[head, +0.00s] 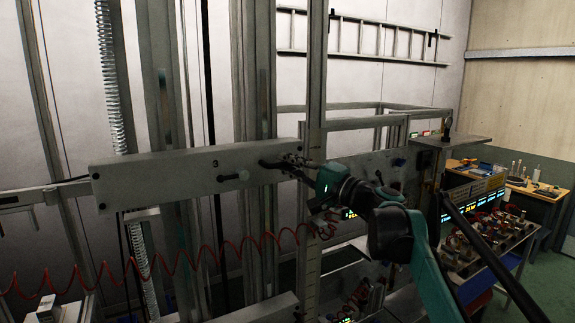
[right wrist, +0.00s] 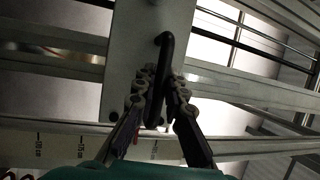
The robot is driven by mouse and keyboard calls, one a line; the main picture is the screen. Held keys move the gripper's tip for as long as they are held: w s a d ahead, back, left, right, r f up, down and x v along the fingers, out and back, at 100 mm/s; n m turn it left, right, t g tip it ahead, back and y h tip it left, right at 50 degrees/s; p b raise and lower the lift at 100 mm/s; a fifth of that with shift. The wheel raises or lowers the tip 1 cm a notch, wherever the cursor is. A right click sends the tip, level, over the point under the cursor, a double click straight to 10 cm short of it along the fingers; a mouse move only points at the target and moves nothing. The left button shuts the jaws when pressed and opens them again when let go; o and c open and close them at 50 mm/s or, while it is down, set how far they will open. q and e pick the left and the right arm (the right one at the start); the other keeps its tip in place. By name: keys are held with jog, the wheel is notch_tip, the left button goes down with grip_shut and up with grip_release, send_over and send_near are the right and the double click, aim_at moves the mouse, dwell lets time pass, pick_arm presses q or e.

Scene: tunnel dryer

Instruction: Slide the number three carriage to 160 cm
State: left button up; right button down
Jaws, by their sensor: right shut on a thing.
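The number three carriage (head: 195,174) is a wide pale grey plate with a small "3" on its face, lying across the upright rails in the head view. Its plate also shows in the right wrist view (right wrist: 126,72). My right gripper (head: 285,165) is at the right end of the plate. In the right wrist view its fingers (right wrist: 162,88) are closed on both sides of the black handle (right wrist: 166,50). A scale strip (head: 313,215) stands upright beside the carriage. It also shows in the right wrist view (right wrist: 75,142), its figures too small to read surely. My left gripper is not in view.
A coiled red hose (head: 185,262) hangs below the carriage. A coil spring (head: 112,75) stands at the left. A control panel (head: 478,205) and a wooden bench (head: 540,190) are at the right. A ladder (head: 375,38) hangs on the back wall.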

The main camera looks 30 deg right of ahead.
notch_tip(320, 180, down, 23)
jog(key=b, duration=1.2)
jog(key=shift+r, duration=0.2)
jog(key=shift+s+a, duration=0.1)
jog(key=c, duration=1.6)
grip_release()
jog(key=v, duration=1.2)
